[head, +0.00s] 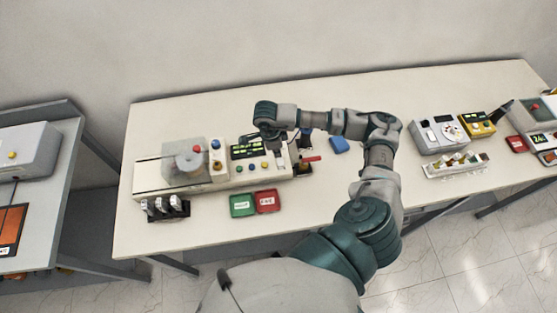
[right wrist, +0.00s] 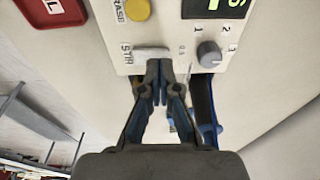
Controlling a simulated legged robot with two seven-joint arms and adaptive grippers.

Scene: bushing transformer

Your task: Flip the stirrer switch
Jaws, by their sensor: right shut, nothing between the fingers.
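The stirrer switch (right wrist: 150,54) is a small pale rocker on the light panel in the right wrist view, beside a partly readable label. The panel belongs to the long cream device (head: 228,182) on the table in the head view; the switch cannot be made out there. My right gripper (right wrist: 159,70) is shut and empty, its fingertips right at the switch's near edge. I cannot tell whether they touch it. In the head view the right gripper (head: 279,152) is over the device's right end, partly hidden by my wrist. My left gripper is not in view.
A grey knob (right wrist: 209,53) marked 1 to 3 and a yellow button (right wrist: 138,9) flank the switch. Green (head: 242,205) and red (head: 267,201) trays lie before the device. A blue item (head: 340,145) lies to the right.

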